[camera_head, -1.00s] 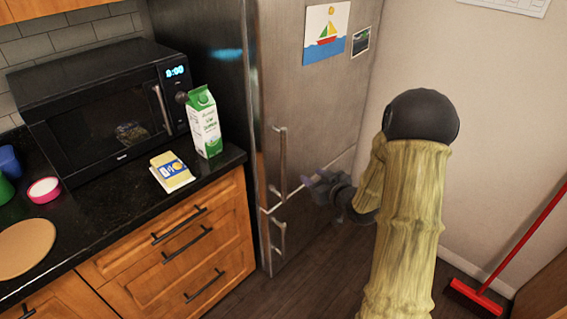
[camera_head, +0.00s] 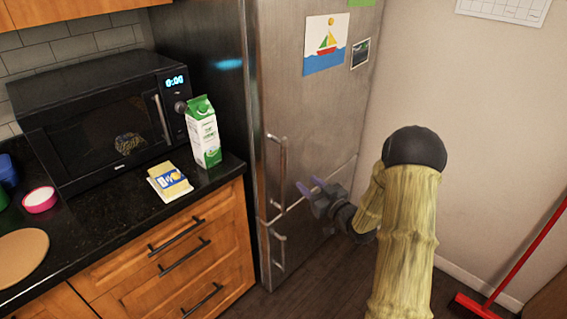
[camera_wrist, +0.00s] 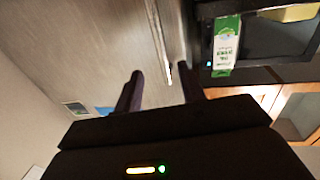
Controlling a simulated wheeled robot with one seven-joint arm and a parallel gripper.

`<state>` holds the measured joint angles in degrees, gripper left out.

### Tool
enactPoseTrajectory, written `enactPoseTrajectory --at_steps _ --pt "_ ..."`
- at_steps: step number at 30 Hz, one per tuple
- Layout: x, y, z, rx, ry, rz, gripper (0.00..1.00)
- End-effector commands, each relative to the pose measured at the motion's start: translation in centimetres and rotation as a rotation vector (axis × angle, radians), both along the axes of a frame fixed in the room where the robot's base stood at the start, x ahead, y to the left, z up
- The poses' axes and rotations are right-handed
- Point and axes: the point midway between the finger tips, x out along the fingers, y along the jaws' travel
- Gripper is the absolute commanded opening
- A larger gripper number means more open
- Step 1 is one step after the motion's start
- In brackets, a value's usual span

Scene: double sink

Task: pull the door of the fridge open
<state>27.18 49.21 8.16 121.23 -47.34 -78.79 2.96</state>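The steel fridge (camera_head: 310,110) stands right of the counter, its doors closed. The upper door has a vertical bar handle (camera_head: 283,165) near its left edge; a second handle (camera_head: 278,250) is on the lower door. My gripper (camera_head: 309,187) is a little right of the upper handle's lower part, apart from it. Its two fingers are spread with nothing held between them. In the wrist view, the fingers of my gripper (camera_wrist: 159,76) point at the fridge front (camera_wrist: 90,45), and the handle bar (camera_wrist: 157,35) runs down toward the gap between the fingertips.
The counter (camera_head: 110,208) left of the fridge holds a microwave (camera_head: 95,115), a milk carton (camera_head: 205,135) and a cheese pack (camera_head: 170,181). Drawers are below it. A wall is at the right, with a red broom (camera_head: 515,255). Dark floor lies before the fridge.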

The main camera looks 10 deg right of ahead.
Motion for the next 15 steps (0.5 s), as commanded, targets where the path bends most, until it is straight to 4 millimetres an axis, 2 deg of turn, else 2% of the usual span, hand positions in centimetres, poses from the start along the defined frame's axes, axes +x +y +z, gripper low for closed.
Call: enactPoseTrajectory --at_steps 15 --pt "8.4 4.0 0.1 0.0 -0.001 0.003 0.4"
